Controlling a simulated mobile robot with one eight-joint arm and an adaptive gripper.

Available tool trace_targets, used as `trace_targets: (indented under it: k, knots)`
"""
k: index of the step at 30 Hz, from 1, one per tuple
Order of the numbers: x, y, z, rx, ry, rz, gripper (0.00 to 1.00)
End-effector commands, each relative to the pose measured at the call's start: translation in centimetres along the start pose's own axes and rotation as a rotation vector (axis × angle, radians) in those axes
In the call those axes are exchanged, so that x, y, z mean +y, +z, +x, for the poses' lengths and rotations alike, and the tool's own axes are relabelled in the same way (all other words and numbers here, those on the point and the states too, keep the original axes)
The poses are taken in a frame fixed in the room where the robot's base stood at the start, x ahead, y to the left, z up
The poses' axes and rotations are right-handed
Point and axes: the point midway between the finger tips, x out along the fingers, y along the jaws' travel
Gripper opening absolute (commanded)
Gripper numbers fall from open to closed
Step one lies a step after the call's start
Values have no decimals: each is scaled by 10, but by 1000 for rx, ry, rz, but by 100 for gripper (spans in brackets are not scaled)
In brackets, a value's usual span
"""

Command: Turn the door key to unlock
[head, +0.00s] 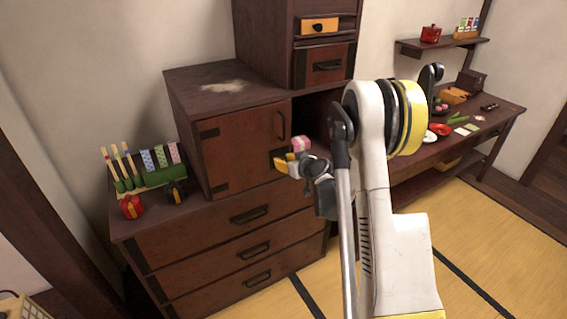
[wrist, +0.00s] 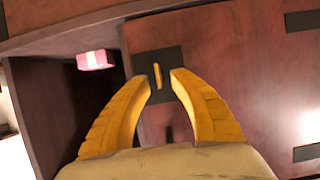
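The brown cabinet door (head: 240,145) looks shut in the head view, with a dark curved handle near its right edge. In the wrist view a dark lock plate (wrist: 146,66) sits on the reddish wood. A small yellow key (wrist: 157,75) stands upright in the picture on this plate. My gripper (head: 282,164) is in front of the door's lower right corner. In the wrist view my gripper (wrist: 162,79) is open, with its yellow fingertips either side of the key and a gap on each side. I cannot tell how deep the fingertips reach.
A pink and white block (head: 300,144) sits in the open compartment right of the door; it also shows in the wrist view (wrist: 95,60). A green stand (head: 150,180) and a red pot (head: 131,207) stand on the left ledge. A low table (head: 500,110) is at right.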

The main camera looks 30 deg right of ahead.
Motion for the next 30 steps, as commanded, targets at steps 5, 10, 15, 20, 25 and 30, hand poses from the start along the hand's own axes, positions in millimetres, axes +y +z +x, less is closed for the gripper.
trace_targets:
  k: [5, 10, 15, 20, 25, 30]
  knots:
    - [0, 0, 5, 0, 0, 0, 27]
    - [0, 0, 4, 0, 0, 0, 26]
    - [0, 0, 4, 0, 0, 0, 0]
    - [0, 0, 4, 0, -1, 2, 0]
    - [1, 0, 4, -1, -11, 28, 0]
    - [2, 1, 4, -1, -40, 99, 0]
